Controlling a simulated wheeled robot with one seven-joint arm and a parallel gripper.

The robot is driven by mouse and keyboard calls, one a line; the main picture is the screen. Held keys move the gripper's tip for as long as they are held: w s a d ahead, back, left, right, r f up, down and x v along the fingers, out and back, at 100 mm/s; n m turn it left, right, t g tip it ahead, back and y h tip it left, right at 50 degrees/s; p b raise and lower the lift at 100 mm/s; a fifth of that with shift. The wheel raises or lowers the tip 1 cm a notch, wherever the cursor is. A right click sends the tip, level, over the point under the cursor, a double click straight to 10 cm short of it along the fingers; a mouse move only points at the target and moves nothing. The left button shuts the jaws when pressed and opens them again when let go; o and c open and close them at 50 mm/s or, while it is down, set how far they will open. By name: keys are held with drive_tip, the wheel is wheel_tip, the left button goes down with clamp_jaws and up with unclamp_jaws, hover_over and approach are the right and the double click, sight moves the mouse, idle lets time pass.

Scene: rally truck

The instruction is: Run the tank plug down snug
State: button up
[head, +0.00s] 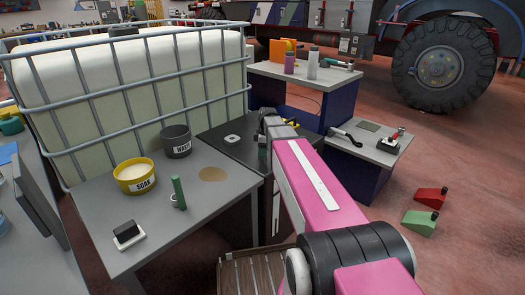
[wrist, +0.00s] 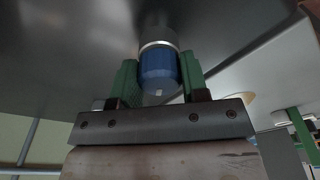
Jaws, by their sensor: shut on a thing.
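In the wrist view a blue plug (wrist: 158,66) with a pale metal collar above it stands between the green finger pads of my gripper (wrist: 159,78). The pads are shut on its sides. A dark grey surface lies behind and above it; how far the plug is seated I cannot tell. In the head view my pink arm reaches out to the dark tabletop, where my gripper (head: 268,118) shows only in part; the plug is hidden there. A white tank (head: 120,85) in a metal cage stands at the left.
The grey bench (head: 210,207) holds a yellow soap tub (head: 136,180), a dark grey waste tub (head: 176,141), a green-handled tool (head: 178,190) and a black brush (head: 125,231). A small white piece (head: 232,139) lies on the dark tabletop. A big truck wheel (head: 443,65) stands at back right.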

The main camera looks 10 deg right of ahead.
drive_tip(key=shift+m, duration=0.7)
drive_tip(key=shift+m, duration=0.9)
drive_tip(key=shift+m+t, duration=0.3)
drive_tip(key=shift+m, duration=0.5)
drive_tip(key=o, duration=0.5)
drive_tip(key=shift+n, duration=0.8)
